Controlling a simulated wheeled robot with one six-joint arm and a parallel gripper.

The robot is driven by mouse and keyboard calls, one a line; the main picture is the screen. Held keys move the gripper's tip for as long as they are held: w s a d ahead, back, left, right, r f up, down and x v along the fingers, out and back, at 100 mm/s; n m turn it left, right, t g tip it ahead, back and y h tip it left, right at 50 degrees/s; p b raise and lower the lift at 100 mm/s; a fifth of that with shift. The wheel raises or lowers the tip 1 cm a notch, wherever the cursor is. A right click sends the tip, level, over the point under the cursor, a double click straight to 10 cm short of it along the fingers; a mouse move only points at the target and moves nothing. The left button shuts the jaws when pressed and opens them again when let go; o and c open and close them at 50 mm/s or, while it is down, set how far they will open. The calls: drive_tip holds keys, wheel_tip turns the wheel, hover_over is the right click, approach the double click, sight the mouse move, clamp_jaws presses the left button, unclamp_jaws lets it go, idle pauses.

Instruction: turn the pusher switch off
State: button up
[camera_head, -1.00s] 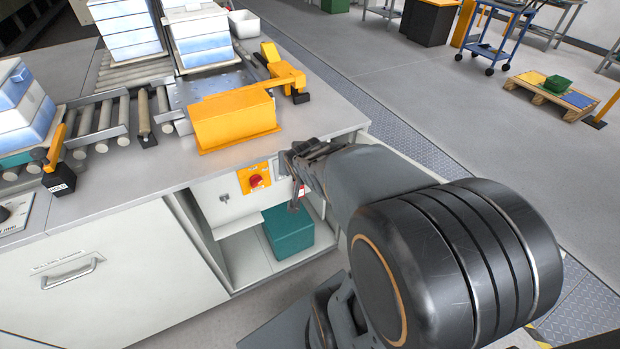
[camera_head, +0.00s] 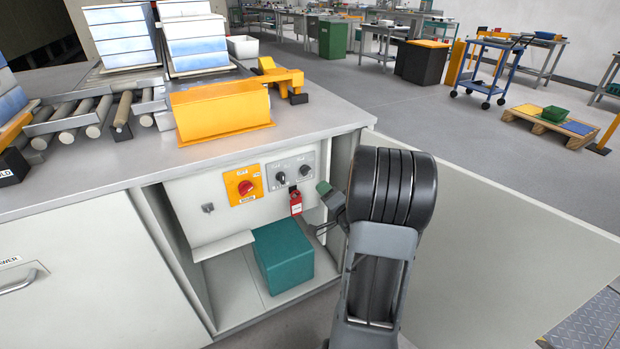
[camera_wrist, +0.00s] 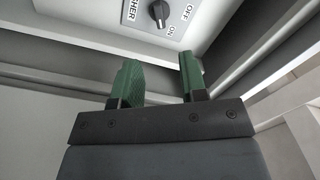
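The pusher switch (camera_wrist: 159,13) is a black knob on a light panel at the top of the wrist view. Part of its name, "HER", shows to its left, and "OFF" and "ON" to its right. I cannot surely tell which mark it points at. In the head view, a grey plate (camera_head: 292,183) carries two small black knobs; their labels are too small to read. My gripper (camera_wrist: 159,63) has two green fingers apart with nothing between them, short of the switch.
A yellow plate with a red knob (camera_head: 246,187) is left of the grey plate. A red tag (camera_head: 296,203) hangs below the plate. A green box (camera_head: 284,256) stands on the cabinet floor. The counter edge (camera_head: 270,150) overhangs; an open door (camera_head: 490,240) stands right.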

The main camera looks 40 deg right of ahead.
sight(309, 172)
drive_tip(key=w, duration=0.3)
drive_tip(key=w+d+b, duration=0.1)
drive_tip(key=w, duration=0.3)
drive_tip(key=w+b, duration=0.1)
drive_tip(key=w, duration=0.2)
drive_tip(key=shift+w+d, duration=0.2)
drive_tip(key=shift+w, duration=0.05)
clamp_jaws()
